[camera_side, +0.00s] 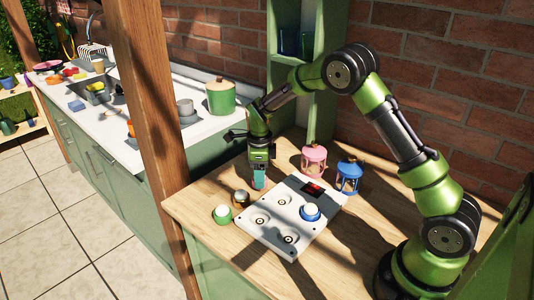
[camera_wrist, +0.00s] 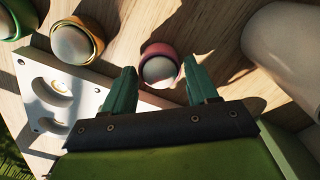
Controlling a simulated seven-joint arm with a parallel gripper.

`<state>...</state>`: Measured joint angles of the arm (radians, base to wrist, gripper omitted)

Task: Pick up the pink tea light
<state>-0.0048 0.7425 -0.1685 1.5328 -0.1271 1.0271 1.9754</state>
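The pink tea light (camera_wrist: 160,66) has a pink rim and a pale top and stands on the wooden table. In the wrist view it lies between and slightly beyond the tips of my gripper (camera_wrist: 156,78). The two fingers are spread apart, with a gap around the tea light. In the side view my gripper (camera_side: 259,180) points down close to the table behind the white board; the pink tea light shows there only as a small pink patch, mostly hidden by the fingers.
A white board (camera_side: 268,248) with round recesses holds a blue tea light (camera_side: 310,212). A gold tea light (camera_side: 240,198) and a green tea light (camera_side: 222,214) stand left of it. A pink lantern (camera_side: 314,161) and a blue lantern (camera_side: 348,177) stand behind. A wooden post (camera_side: 150,90) rises at left.

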